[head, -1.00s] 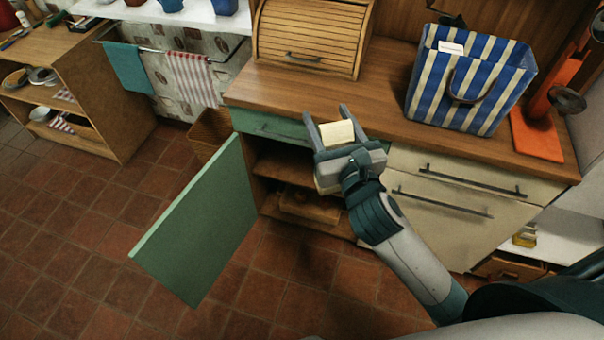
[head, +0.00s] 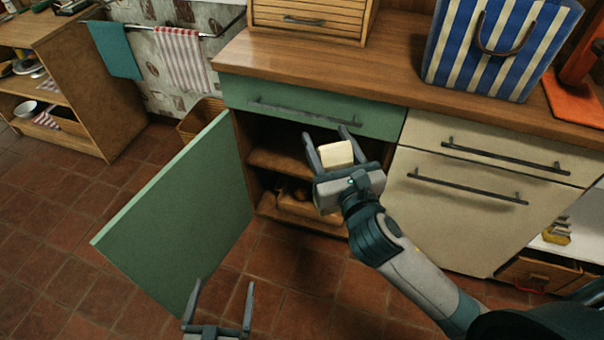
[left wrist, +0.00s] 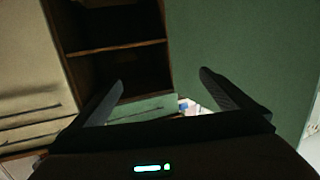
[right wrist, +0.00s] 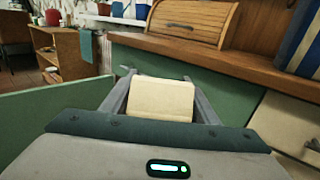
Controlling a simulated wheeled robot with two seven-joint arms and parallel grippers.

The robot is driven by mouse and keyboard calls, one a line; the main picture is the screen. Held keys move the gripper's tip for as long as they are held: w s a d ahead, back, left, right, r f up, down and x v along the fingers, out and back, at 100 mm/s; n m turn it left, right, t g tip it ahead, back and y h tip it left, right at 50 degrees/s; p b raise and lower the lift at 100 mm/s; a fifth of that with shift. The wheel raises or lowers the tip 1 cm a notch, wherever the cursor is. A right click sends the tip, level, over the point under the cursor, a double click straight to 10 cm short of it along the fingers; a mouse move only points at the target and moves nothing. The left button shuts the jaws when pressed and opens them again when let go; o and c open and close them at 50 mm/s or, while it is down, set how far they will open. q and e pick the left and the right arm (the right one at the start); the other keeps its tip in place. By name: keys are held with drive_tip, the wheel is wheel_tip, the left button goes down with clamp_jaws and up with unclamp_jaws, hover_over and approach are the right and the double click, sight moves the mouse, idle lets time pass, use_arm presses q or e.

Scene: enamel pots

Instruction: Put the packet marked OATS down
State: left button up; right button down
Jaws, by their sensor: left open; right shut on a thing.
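My right gripper (head: 329,147) is shut on a small cream packet (head: 337,153), held in the air in front of the open cupboard, below the counter edge. In the right wrist view the packet (right wrist: 160,100) sits between the two fingers; no lettering shows on the side facing me, so I cannot read OATS on it. My left gripper (head: 222,300) is open and empty, low at the bottom of the head view, in front of the open green door. In the left wrist view its fingers (left wrist: 160,95) are spread apart with nothing between them.
The green cupboard door (head: 185,215) stands open to the left of the cupboard, whose shelf (head: 280,163) is partly visible. The wooden counter (head: 330,68) holds a roll-top bread box (head: 310,15) and a striped bag (head: 500,45). Bare counter lies between them.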

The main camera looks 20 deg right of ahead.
use_arm(q)
wheel_tip(320, 180, up, 13)
drive_tip(key=d+t+h+b, duration=0.2)
drive_tip(key=t+b, duration=0.3)
drive_tip(key=b, duration=0.2)
use_arm(e)
wheel_tip(320, 180, down, 13)
drive_tip(key=w+b, duration=0.2)
drive_tip(key=b, duration=0.2)
use_arm(q)
drive_tip(key=s+a+r+t+h+b, duration=0.1)
drive_tip(key=s+a+r+t+b, duration=0.2)
drive_tip(key=s+r, duration=0.6)
wheel_tip(320, 180, up, 6)
drive_tip(key=t, duration=0.2)
drive_tip(key=shift+s+n+t+h, duration=0.15)
drive_tip(key=shift+n+t+h, duration=0.15)
drive_tip(key=shift+t+h, duration=0.1)
use_arm(e)
drive_tip(key=w+f+m+h, duration=0.2)
drive_tip(key=w+f, duration=0.3)
drive_tip(key=w, duration=1)
drive_tip(key=shift+d+f+h, duration=0.15)
drive_tip(key=shift+d+h, duration=0.15)
drive_tip(key=shift+h, duration=0.6)
drive_tip(key=shift+w, duration=0.15)
